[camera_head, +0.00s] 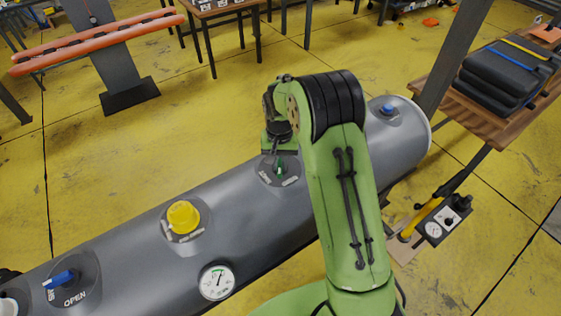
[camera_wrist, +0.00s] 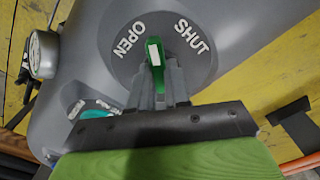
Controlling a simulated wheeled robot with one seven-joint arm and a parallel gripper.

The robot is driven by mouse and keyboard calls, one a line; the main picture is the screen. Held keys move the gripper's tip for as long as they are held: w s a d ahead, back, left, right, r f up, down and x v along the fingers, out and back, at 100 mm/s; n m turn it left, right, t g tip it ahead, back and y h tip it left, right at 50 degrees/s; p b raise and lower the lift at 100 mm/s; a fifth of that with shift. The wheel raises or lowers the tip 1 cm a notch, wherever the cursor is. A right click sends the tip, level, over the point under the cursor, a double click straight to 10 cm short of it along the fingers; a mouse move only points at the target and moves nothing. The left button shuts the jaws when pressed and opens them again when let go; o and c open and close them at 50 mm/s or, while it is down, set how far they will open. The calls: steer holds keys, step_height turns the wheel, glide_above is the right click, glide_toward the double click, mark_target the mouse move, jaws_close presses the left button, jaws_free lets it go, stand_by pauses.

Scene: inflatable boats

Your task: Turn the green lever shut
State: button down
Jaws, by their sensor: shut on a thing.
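The green lever (camera_wrist: 155,58) sits on a round grey dial plate marked OPEN and SHUT (camera_wrist: 193,42) on the grey tube. In the wrist view its white-tipped end points up, between the two words. My gripper (camera_wrist: 161,80) is shut on the lever, with a dark finger on each side of it. In the head view my gripper (camera_head: 279,158) is above the tube, and the green lever (camera_head: 280,169) shows only in part below it.
Along the tube (camera_head: 130,240) are a yellow cap (camera_head: 183,217), a pressure gauge (camera_head: 217,281), a blue lever (camera_head: 60,279) near OPEN, and another blue fitting (camera_head: 388,109). A wooden table (camera_head: 505,115) with dark folded stacks stands at right. Yellow floor lies beyond.

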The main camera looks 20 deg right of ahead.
steer(key=m, duration=0.5)
steer(key=shift+w+a+m+b, duration=0.15)
steer(key=shift+m+b, duration=0.15)
steer(key=shift+b, duration=0.1)
steer(key=m, duration=0.4)
steer(key=shift+w+a+m+b, duration=0.1)
steer(key=shift+w+m+b, duration=0.05)
steer(key=shift+m+b, duration=0.25)
steer(key=shift+m, duration=0.3)
steer(key=c, duration=1.1)
jaws_free()
steer(key=shift+r, duration=0.1)
step_height(320, 180, up, 16)
steer(key=shift+f+p, duration=0.2)
steer(key=shift+p, duration=0.85)
